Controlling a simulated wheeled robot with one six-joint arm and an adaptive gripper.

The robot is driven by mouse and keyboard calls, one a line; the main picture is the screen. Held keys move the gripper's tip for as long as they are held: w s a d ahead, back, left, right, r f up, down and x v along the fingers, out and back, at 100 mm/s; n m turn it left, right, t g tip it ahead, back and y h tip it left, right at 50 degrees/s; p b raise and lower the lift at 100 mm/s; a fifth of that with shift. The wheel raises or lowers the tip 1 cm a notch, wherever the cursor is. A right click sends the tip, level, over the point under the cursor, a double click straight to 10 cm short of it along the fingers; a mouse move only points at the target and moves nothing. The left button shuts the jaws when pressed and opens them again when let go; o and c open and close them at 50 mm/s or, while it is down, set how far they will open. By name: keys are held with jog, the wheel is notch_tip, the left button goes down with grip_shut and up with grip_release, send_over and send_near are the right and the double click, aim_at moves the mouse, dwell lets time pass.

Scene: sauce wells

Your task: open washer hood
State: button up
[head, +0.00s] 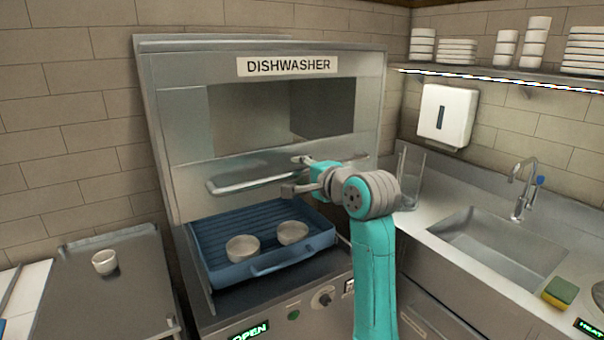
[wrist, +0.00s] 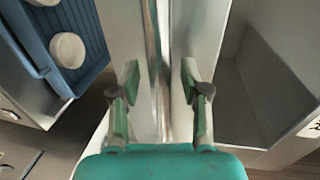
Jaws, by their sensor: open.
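The dishwasher hood (head: 178,115) is a grey metal box with a window and a "DISHWASHER" label. It stands raised, with the blue rack (head: 215,274) showing below it. The hood's bar handle (head: 240,183) runs across its lower front. My gripper (head: 295,174) is open at the right part of the handle. In the wrist view, the handle (wrist: 154,45) passes upright between the spread fingers of my gripper (wrist: 160,75). Whether a finger touches it, I cannot tell. The green display (head: 250,331) below the rack reads "OPEN".
Two bowls (head: 243,248) (head: 292,232) sit in the rack. A small cup (head: 104,262) stands on the left counter. A sink (head: 500,248) with a tap (head: 521,190) and a sponge (head: 560,291) are at the right. A glass container (head: 409,180) stands close right of the dishwasher.

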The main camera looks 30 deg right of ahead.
jog(key=s+r, duration=0.2)
jog(key=s, duration=0.9)
jog(key=shift+s+r, duration=0.15)
jog(key=shift+s, duration=0.25)
jog(key=a+f+n, duration=0.2)
jog(key=a+f, duration=0.2)
jog(key=f, duration=1.2)
jog(key=s+a+f+n+h, duration=0.1)
jog(key=s+a+f+n, duration=0.25)
jog(key=s+f, duration=0.55)
jog(key=s+a+f+n, duration=0.35)
jog(key=s+f, duration=0.45)
jog(key=f, duration=0.3)
jog(key=s+a+f+n, duration=0.1)
jog(key=s+n, duration=0.3)
jog(key=s, duration=0.8)
jog(key=s+a+f+n+g+y, duration=0.1)
jog(key=s+a+n, duration=0.3)
jog(key=s, duration=0.9)
jog(key=shift+s+n, duration=0.3)
jog(key=shift+n, duration=0.2)
